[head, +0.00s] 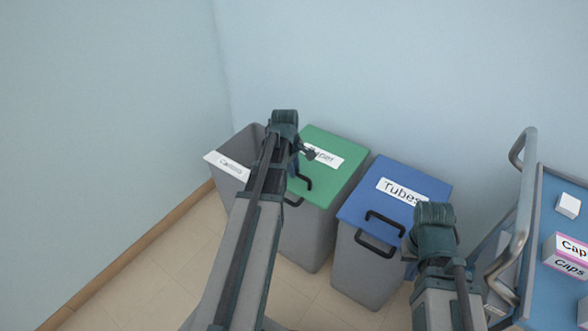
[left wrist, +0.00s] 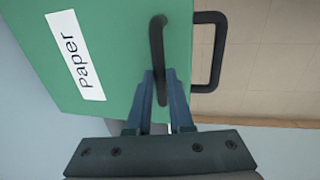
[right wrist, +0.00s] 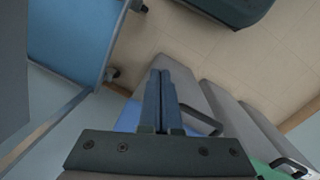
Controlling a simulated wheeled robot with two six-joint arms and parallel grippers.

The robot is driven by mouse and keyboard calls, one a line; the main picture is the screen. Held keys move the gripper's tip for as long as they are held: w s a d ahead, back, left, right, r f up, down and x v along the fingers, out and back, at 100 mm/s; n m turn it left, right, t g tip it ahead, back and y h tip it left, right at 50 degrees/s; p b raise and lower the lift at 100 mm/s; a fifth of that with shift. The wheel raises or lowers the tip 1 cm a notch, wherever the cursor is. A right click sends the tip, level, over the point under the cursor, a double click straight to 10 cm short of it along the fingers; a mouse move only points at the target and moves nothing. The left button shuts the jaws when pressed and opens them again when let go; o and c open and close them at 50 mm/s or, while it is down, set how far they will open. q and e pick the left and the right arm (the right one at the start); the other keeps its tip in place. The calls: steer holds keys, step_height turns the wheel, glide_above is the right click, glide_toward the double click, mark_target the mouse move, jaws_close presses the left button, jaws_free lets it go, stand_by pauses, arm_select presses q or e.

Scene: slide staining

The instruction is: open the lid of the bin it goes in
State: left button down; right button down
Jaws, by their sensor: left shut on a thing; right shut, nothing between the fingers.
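The green-lidded bin labelled paper stands in the middle of a row of bins by the wall. Its green lid (head: 341,163) is down. The lid also fills the left part of the left wrist view (left wrist: 115,30). My left gripper (left wrist: 160,80) is shut on the black lid handle (left wrist: 157,40); in the head view my arm hides part of that handle. The blue lid (head: 395,190) of the Tubes bin is down, to the right. My right gripper (right wrist: 160,75) is shut and empty; its fingertips are mostly hidden in the head view.
A grey bin (head: 233,170) with a white label, partly hidden by my left arm, stands at the left. A blue-topped cart (head: 553,210) with a metal rail and a Caps box (head: 566,256) stands at the right. Walls close in behind and left.

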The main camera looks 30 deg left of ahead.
arm_select(q)
steer(key=w+r+g+p, duration=0.1)
steer(key=w+r+p, duration=0.4)
steer(key=r+p, duration=0.4)
steer(key=w+r+p, duration=0.6)
steer(key=r+p, duration=0.3)
steer(key=w+d+r+p, duration=0.1)
steer(key=w+r+p, duration=0.2)
steer(key=w, duration=0.6)
steer(key=w+d+r+p, duration=0.1)
steer(key=w+r+p, duration=0.2)
steer(key=w, duration=0.6)
steer(key=shift+w+d+r, duration=0.15)
steer(key=shift+w+d, duration=0.1)
steer(key=shift+w, duration=0.15)
steer(key=c, duration=0.8)
jaws_free()
steer(key=shift+a, duration=0.1)
